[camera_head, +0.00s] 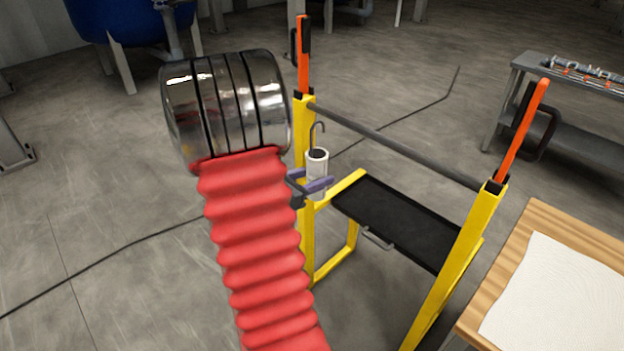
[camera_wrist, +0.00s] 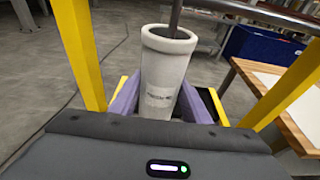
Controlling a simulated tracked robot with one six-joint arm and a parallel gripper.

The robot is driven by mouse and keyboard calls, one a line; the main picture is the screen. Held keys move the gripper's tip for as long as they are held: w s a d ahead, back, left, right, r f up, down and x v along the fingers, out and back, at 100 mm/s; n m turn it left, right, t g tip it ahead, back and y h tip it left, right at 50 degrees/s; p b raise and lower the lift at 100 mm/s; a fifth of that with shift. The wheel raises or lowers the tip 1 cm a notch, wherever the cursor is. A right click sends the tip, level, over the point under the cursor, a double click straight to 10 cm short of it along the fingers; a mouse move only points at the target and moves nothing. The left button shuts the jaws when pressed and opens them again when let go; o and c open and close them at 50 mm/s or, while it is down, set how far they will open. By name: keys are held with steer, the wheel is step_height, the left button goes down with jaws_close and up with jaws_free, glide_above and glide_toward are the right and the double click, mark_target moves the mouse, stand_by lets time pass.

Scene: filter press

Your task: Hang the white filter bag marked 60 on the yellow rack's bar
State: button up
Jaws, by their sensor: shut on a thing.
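My gripper (camera_head: 311,187) is shut on a white filter bag (camera_head: 317,170), a pale upright tube with an open top and a dark hook (camera_head: 319,133) rising from it. The wrist view shows the bag (camera_wrist: 164,72) between my purple fingers (camera_wrist: 162,108); its printed label is too small to read. The yellow rack (camera_head: 305,140) has a grey bar (camera_head: 400,150) between its two posts. The bag is near the left post. In the head view the hook appears just below the bar's left end; whether they touch I cannot tell.
Orange-topped uprights (camera_head: 523,125) rise from the rack's posts. A black tray (camera_head: 400,220) sits low in the rack. A wooden table (camera_head: 500,285) with a white cloth (camera_head: 560,300) stands at the right. A grey bench (camera_head: 530,65) stands behind. A cable crosses the floor.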

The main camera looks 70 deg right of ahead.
steer(key=shift+d+r+x, duration=0.35)
steer(key=shift+r+x, duration=1.25)
steer(key=shift+x, duration=5)
steer(key=shift+s+d+f, duration=0.1)
steer(key=shift+f, duration=1)
steer(key=shift+s+f, duration=0.1)
steer(key=shift+f, duration=0.95)
steer(key=o, duration=1)
steer(key=shift+c, duration=0.2)
steer(key=v, duration=1.3)
steer(key=shift+w+a, duration=0.2)
steer(key=shift+a, duration=0.15)
